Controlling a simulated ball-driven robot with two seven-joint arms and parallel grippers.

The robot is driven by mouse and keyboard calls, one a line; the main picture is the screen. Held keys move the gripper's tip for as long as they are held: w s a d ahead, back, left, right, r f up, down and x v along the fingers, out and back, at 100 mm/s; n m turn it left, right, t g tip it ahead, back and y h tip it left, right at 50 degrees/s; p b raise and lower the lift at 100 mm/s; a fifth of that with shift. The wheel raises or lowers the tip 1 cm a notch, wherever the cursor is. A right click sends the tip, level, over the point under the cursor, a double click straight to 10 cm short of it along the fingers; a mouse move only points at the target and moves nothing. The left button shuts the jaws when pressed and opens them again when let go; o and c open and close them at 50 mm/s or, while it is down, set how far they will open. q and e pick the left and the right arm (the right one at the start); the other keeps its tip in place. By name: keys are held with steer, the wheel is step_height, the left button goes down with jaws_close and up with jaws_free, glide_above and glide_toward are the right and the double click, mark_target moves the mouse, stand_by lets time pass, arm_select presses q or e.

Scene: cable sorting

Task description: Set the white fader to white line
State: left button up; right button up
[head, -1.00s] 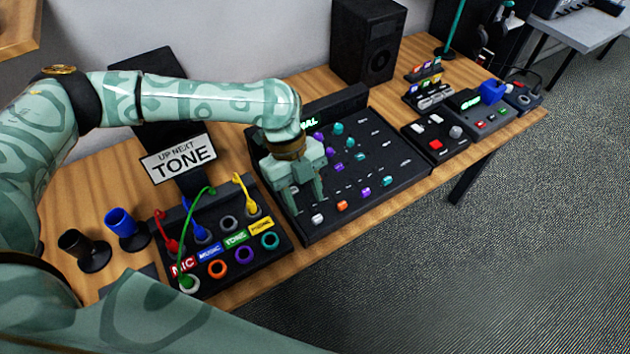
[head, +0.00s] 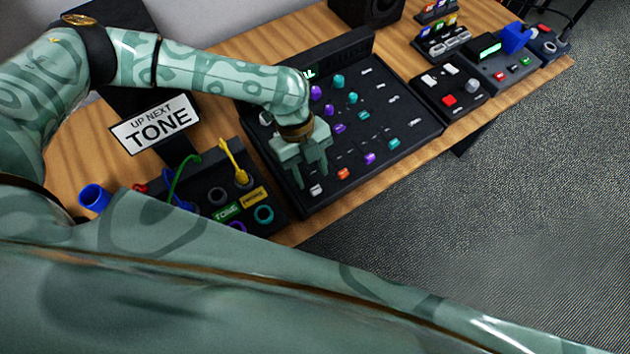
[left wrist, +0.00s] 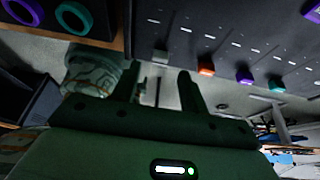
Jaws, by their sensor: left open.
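The white fader (head: 316,189) is at the near left end of the fader row on the black mixer panel (head: 408,145). A short white line (left wrist: 153,21) shows on the panel above the white fader in the wrist view. My right gripper is not in view.
Orange (head: 343,174), purple (head: 369,158) and teal (head: 393,143) faders stand right of the white one. Coloured knobs sit behind. A patch box with cables (head: 240,175) is at left, and a red-button box (head: 449,100) at right. The panel's front edge is near the table edge.

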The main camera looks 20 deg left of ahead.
mark_target(315, 187)
arm_select(q)
steer(key=x, duration=0.3)
steer(key=shift+s+d+f+b, duration=0.2)
steer(key=shift+f+b, duration=0.1)
steer(key=shift+f, duration=0.15)
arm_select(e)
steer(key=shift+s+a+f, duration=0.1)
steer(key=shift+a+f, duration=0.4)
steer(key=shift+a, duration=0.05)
arm_select(q)
jaws_close()
steer(key=shift+w+a, duration=0.15)
steer(key=shift+w, duration=0.05)
steer(key=w+a, duration=0.1)
steer(key=w+a+b, duration=0.1)
steer(key=a, duration=0.1)
steer(key=shift+w+a, duration=0.15)
steer(key=shift+w, duration=0.1)
jaws_free()
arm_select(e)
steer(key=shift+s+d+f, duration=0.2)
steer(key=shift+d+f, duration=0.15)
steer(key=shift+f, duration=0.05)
